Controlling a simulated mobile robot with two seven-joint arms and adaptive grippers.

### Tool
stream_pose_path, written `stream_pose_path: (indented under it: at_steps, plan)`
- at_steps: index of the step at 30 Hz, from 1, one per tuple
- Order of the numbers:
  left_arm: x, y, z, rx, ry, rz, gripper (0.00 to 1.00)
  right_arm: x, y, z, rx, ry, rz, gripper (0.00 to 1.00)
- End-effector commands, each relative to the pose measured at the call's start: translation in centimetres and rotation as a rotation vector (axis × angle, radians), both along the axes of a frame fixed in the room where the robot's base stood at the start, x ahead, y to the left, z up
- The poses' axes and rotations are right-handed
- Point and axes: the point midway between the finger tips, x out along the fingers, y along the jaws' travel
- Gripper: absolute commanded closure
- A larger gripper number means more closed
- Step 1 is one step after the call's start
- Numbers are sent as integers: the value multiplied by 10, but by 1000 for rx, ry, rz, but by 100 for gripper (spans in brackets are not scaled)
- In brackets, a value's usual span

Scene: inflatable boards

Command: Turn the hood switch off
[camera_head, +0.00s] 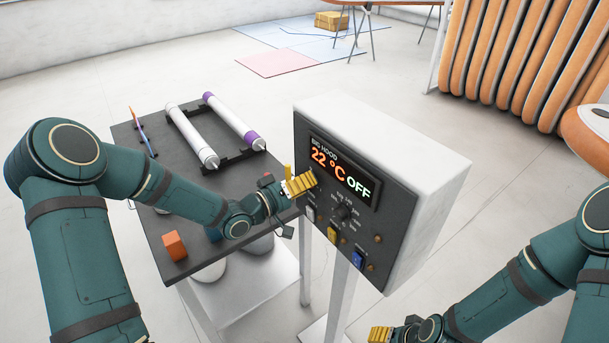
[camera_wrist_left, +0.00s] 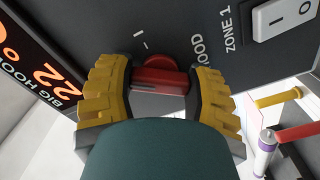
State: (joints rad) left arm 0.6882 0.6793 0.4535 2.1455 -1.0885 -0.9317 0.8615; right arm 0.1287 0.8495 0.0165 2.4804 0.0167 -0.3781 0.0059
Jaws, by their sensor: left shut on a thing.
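The hood control box (camera_head: 352,150) is a white box with a dark front panel. Its display (camera_head: 342,172) reads "BIG HOOD 22 °C OFF". In the left wrist view a red hood switch (camera_wrist_left: 160,79) sits on the dark panel beside the lettering "HOOD". My left gripper (camera_wrist_left: 163,92) has its yellow fingers on both sides of the red switch and is shut on it. In the head view the left gripper (camera_head: 300,185) is at the panel's left edge and hides the switch. My right gripper (camera_head: 382,334) is partly visible at the bottom edge, away from the box; its opening is unclear.
White (camera_head: 310,213), yellow (camera_head: 332,235) and blue (camera_head: 357,259) switches and a black dial (camera_head: 343,212) lie lower on the panel. A dark table (camera_head: 165,215) stands left, with white rollers (camera_head: 192,135) and an orange cube (camera_head: 174,245). Orange boards (camera_head: 520,60) stand behind.

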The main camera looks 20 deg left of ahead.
Motion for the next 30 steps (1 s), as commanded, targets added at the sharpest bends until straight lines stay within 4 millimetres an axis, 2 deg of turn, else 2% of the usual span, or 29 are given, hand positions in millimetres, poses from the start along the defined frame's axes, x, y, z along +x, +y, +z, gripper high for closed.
stream_pose_path:
  at_steps: [3,12,21,30]
  plan:
    - [-1,0,2,-89,73,1,81,-1,-1,15,3,0,1,43]
    - [-1,0,1,-296,233,1,81,-1,-2,37,7,0,3,43]
    - [-1,0,-1,-433,342,1,81,-2,-2,48,10,1,2,43]
    - [-1,0,-1,-490,386,1,81,-2,-2,52,10,1,2,43]
